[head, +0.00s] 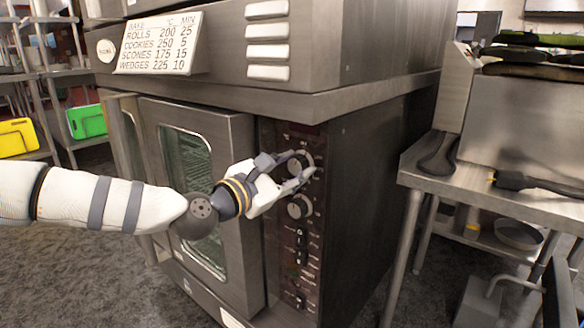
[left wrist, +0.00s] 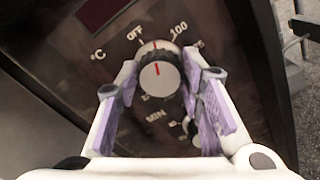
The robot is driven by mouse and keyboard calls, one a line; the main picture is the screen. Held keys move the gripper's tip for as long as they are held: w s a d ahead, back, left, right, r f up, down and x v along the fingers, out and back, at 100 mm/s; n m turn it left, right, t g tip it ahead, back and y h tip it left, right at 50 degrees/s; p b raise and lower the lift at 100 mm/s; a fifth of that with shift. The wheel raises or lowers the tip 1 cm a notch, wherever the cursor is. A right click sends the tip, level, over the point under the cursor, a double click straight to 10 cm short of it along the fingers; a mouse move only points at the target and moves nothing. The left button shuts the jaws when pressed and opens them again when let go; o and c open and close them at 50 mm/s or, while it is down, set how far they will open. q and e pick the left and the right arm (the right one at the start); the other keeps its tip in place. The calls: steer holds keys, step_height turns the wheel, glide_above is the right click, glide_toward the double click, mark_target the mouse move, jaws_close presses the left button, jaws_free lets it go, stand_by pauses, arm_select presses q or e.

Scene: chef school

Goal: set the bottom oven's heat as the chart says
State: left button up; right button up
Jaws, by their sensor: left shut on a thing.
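The bottom oven (head: 245,130) has glass doors on the left and a dark control strip on its right. The chart (head: 160,45) above lists rolls 200/25, cookies 250/5, scones 175/15 and wedges 225/10, under °C and MIN. My left gripper (head: 297,171) is shut on the upper knob (head: 300,160), the heat knob. In the left wrist view its pads (left wrist: 160,76) flank the heat knob (left wrist: 160,72), beside the °C mark. Its red line points up between OFF and 100. Other scale figures are partly hidden. My right gripper is out of view.
The MIN knob (head: 299,206) sits just below, with several switches (head: 301,245) under it. A steel table (head: 480,197) with dark utensils stands to the right. Shelves with yellow (head: 17,137) and green (head: 87,121) boards stand at the left.

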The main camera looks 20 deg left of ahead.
arm_select(q)
steer(key=m, duration=0.5)
steer(key=shift+m+p, duration=0.4)
steer(key=m+p, duration=0.2)
steer(key=m, duration=0.4)
steer(key=m+p, duration=0.3)
steer(key=m, duration=0.3)
steer(key=shift+m, duration=0.3)
steer(key=m+p, duration=0.3)
steer(key=m, duration=0.3)
steer(key=m+p, duration=0.2)
steer(key=m, duration=0.4)
steer(key=shift+m+p, duration=0.35)
steer(key=shift+m, duration=0.05)
steer(key=m+p, duration=0.2)
steer(key=m, duration=0.4)
steer(key=m+p, duration=0.1)
steer(key=m, duration=0.5)
steer(key=shift+a+m, duration=0.1)
steer(key=shift+m, duration=0.2)
steer(key=m, duration=0.5)
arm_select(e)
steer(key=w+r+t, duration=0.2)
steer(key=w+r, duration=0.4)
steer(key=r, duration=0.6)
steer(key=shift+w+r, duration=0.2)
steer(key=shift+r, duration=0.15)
arm_select(q)
steer(key=shift+m, duration=0.4)
